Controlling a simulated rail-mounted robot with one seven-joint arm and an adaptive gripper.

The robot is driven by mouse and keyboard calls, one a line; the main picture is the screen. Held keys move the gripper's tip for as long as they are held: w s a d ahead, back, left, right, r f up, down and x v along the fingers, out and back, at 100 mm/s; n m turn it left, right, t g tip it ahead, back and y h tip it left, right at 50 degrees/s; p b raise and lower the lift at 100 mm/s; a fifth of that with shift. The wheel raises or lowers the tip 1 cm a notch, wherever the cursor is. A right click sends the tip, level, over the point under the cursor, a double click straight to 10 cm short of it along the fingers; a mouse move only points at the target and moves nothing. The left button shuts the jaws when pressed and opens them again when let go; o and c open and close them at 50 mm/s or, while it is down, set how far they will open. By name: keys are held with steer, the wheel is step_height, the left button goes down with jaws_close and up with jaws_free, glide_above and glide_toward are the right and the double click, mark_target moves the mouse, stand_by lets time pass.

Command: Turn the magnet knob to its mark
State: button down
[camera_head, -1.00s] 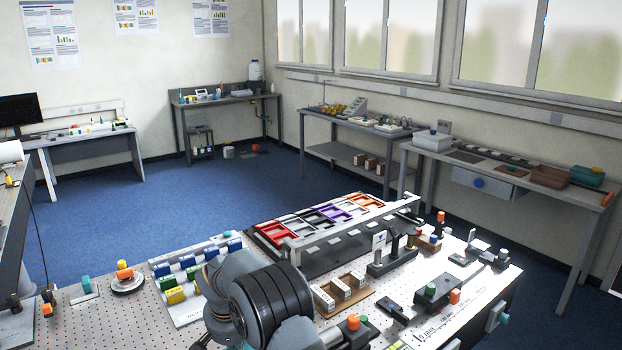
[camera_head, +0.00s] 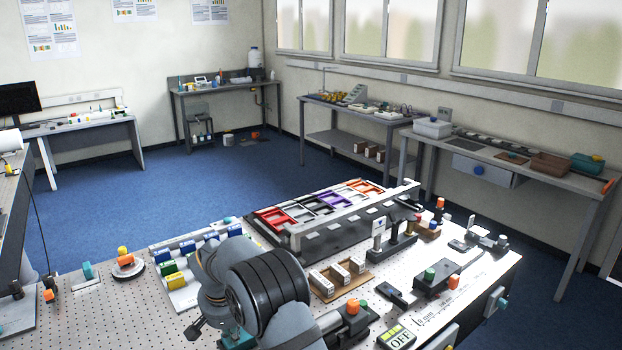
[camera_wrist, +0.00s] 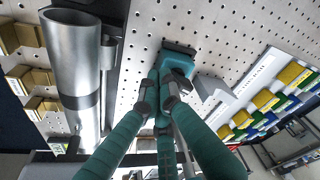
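Which part is the magnet knob I cannot tell for sure. In the wrist view a teal block (camera_wrist: 178,62) with a dark base stands on the perforated board, just beyond my fingertips. My gripper (camera_wrist: 161,90) has teal fingers with grey tips drawn together, close to this block; whether they touch it is unclear. No object shows between the tips. In the head view my arm hides most of the gripper's surroundings, and a teal part (camera_head: 237,339) shows low beside it. No mark for the knob can be made out.
A large metal pipe (camera_wrist: 75,70) stands left of my fingers. Yellow, green and blue blocks (camera_wrist: 268,102) lie to the right. An orange knob on a round base (camera_head: 125,260) and a teal knob (camera_head: 88,271) sit at the board's left. An OFF display (camera_head: 397,338) is at front right.

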steer(key=shift+w+a+r, duration=0.1)
steer(key=shift+a+r, duration=0.05)
steer(key=shift+a, duration=0.75)
steer(key=shift+w+a, duration=0.1)
steer(key=shift+w, duration=0.1)
steer(key=shift+s+a+b, duration=0.1)
steer(key=shift+s+b, duration=0.1)
steer(key=shift+b, duration=0.15)
steer(key=shift+s, duration=0.15)
steer(key=p+v, duration=0.1)
steer(key=v, duration=0.1)
steer(key=p+v, duration=0.1)
steer(key=p, duration=0.1)
steer(key=w+p+v, duration=0.1)
steer(key=v, duration=0.1)
steer(key=shift+s+a+r+p, duration=0.1)
steer(key=shift+r+p, duration=0.2)
steer(key=shift+r, duration=0.15)
